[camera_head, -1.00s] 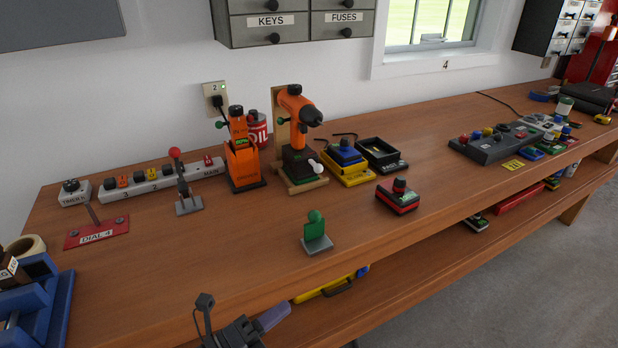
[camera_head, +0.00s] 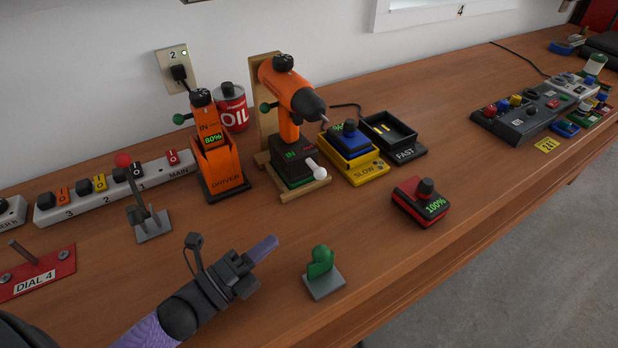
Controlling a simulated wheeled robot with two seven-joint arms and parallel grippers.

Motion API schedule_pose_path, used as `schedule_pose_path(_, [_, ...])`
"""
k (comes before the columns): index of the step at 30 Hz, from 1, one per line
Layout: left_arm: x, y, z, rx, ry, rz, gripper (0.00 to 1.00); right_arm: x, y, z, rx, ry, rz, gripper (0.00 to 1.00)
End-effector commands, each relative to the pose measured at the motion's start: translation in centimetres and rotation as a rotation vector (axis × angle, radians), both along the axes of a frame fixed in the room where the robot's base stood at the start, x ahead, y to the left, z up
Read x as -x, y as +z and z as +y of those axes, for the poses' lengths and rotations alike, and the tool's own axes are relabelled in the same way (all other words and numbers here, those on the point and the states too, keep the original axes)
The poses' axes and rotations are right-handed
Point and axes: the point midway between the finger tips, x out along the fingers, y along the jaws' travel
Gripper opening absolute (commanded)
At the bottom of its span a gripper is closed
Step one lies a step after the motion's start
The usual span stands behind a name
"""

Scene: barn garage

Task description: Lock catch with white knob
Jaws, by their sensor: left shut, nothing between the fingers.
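The white knob (camera_head: 318,173) sits on a short light lever at the front of the orange drill's stand. The orange drill (camera_head: 292,93) stands upright on a dark battery base marked IN, held on a wooden stand (camera_head: 265,110) at the back of the bench. My left gripper (camera_head: 262,249) is shut and empty, above the bench. It is in front and to the left of the white knob, clearly apart from it. My right gripper is not in view.
A green-knobbed grey plate (camera_head: 323,285) stands just right of my gripper. A red battery (camera_head: 420,202) is further right. The orange DRIVER holder (camera_head: 219,165) and red-knobbed lever (camera_head: 150,221) stand left. Bench between gripper and drill is clear.

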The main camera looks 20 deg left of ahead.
Motion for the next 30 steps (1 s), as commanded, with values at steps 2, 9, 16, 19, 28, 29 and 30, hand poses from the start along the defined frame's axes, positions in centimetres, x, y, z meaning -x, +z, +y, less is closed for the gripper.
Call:
schedule_pose_path(2, [0.0,0.0,0.0,0.0,0.0,0.0,0.0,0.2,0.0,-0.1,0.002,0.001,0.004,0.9])
schedule_pose_path(9, [-1.3,0.2,-0.6,0.001,0.0,-0.003,0.0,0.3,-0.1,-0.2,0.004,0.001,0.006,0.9])
schedule_pose_path(16, [-5.7,0.9,-2.8,0.001,-0.001,-0.005,0.0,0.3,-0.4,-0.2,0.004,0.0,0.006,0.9])
schedule_pose_path(19, [-7.6,1.2,-3.8,0.001,0.0,-0.004,0.0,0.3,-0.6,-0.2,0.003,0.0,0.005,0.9])
schedule_pose_path(28, [-12.0,1.9,-3.4,-0.001,-0.001,0.0,0.0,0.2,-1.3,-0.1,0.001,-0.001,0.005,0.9])
schedule_pose_path(29, [-12.2,2.0,-3.3,0.0,0.0,-0.001,0.0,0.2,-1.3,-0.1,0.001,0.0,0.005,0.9])
schedule_pose_path(30, [-12.4,2.0,-3.2,-0.001,0.0,0.0,0.0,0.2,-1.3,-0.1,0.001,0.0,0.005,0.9])
